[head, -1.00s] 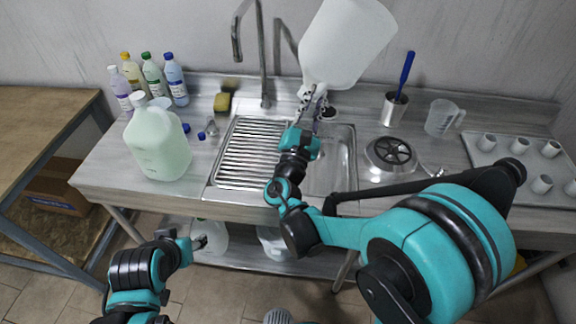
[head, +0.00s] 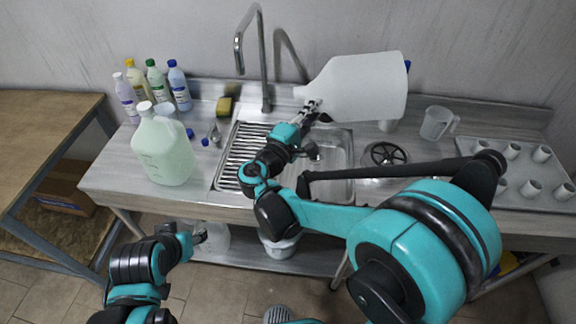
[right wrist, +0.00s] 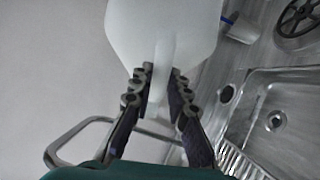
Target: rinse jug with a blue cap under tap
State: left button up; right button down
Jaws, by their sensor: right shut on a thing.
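My right gripper (head: 312,108) is shut on the handle side of a large white jug (head: 365,88). The jug is held above the sink (head: 340,150), on its side, with its neck pointing left toward the tap (head: 262,60). No cap shows on its neck. In the right wrist view the jug (right wrist: 165,30) fills the top, with its handle between the fingers (right wrist: 160,95). No water shows at the tap. Small blue caps (head: 205,142) lie on the counter left of the sink. My left gripper (head: 199,238) hangs low in front of the counter; its jaws are too small to read.
A pale green jug (head: 163,150) and several bottles (head: 156,80) stand left of the sink. A yellow sponge (head: 224,106) lies behind.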

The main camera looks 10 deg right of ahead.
jog(key=shift+m+g+y+p, duration=0.3)
jog(key=shift+m+g+p, duration=0.2)
jog(key=shift+m, duration=0.5)
jog(key=m+p, duration=0.1)
jog(key=m+g+y+p, duration=0.1)
jog(key=m+p, duration=0.1)
jog(key=shift+d+r, duration=0.1)
jog(key=shift+r, duration=0.2)
jog(key=shift+f+m+y+p, duration=0.25)
jog(key=shift+m+y+p, duration=0.4)
jog(key=shift+m, duration=0.25)
jog(key=shift+r+m+g+y+p, duration=0.2)
jog(key=shift+m+g+y+p, duration=0.2)
jog(key=shift+m+y+p, duration=0.55)
jog(key=shift+m+p, duration=0.55)
jog(key=shift+f+m+y, duration=0.2)
jog(key=shift+m+y, duration=0.3)
jog(key=shift+y, duration=0.2)
jog(key=shift+r+m+y+p, duration=0.15)
jog(key=shift+m+y+p, duration=0.55)
jog(key=shift+m+p, duration=0.2)
jog(key=shift+m+y, duration=0.4)
jog(key=shift+m, duration=0.1)
jog(key=shift+s+m+t+y, duration=0.1)
jog(key=shift+m+t+y, duration=0.3)
jog(key=shift+m+y, duration=0.15)
jog(key=shift+f, duration=0.2)
